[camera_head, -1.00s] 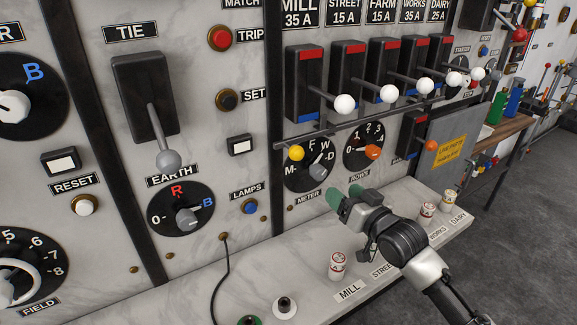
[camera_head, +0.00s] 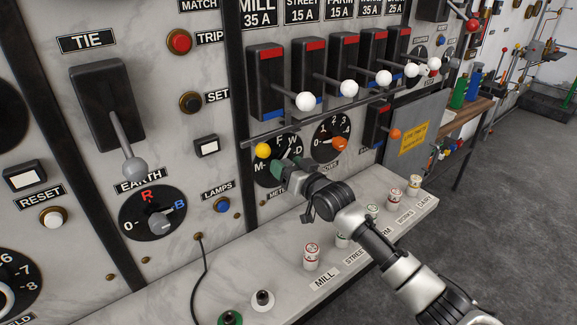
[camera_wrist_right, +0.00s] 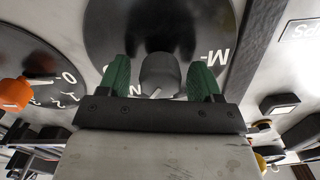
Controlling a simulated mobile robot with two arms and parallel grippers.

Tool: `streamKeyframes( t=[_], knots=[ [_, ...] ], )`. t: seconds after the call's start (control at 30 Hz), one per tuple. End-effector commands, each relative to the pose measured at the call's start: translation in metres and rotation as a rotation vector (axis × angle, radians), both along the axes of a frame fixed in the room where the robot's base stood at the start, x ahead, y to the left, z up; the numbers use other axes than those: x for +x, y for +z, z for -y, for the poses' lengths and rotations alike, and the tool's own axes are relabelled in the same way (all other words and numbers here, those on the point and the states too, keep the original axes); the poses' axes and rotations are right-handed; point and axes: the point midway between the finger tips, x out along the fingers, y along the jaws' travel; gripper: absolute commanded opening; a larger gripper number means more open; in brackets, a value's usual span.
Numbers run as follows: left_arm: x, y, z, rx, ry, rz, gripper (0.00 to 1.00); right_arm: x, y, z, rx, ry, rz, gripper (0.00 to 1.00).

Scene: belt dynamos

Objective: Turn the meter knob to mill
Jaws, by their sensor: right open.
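The black meter dial (camera_head: 262,172) has white letters M, F, W and D around a grey knob (camera_wrist_right: 159,74). My right gripper (camera_head: 283,167) is at the dial in the head view and hides its lower right part. In the right wrist view its two green fingers stand open, one on each side of the knob, with gaps visible beside it. The M shows at the upper right. My left gripper is not in view.
A yellow ball (camera_head: 263,150) sits at the dial's upper left. The dial with the orange knob (camera_head: 339,143) is close on the right. White-knobbed levers (camera_head: 305,101) stick out above. A marble ledge (camera_head: 285,292) with small fuses (camera_head: 311,255) lies below.

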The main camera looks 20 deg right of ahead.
Motion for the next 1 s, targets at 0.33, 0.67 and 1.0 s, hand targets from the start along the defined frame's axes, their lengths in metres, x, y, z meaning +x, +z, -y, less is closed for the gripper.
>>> streamKeyframes(
  t=[0.33, 0.67, 1.0],
  knots=[
    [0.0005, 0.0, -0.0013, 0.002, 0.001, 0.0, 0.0, -0.0004, -0.0001, 0.0002, 0.0, 0.0, 0.0, 0.29],
    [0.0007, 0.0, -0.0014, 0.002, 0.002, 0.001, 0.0, -0.0004, -0.0002, 0.0003, -0.02, -0.001, 0.006, 0.15],
    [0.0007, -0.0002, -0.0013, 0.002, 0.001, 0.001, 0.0, -0.0007, -0.0006, -0.0004, -0.192, 0.0, 0.068, 0.15]
  ],
)
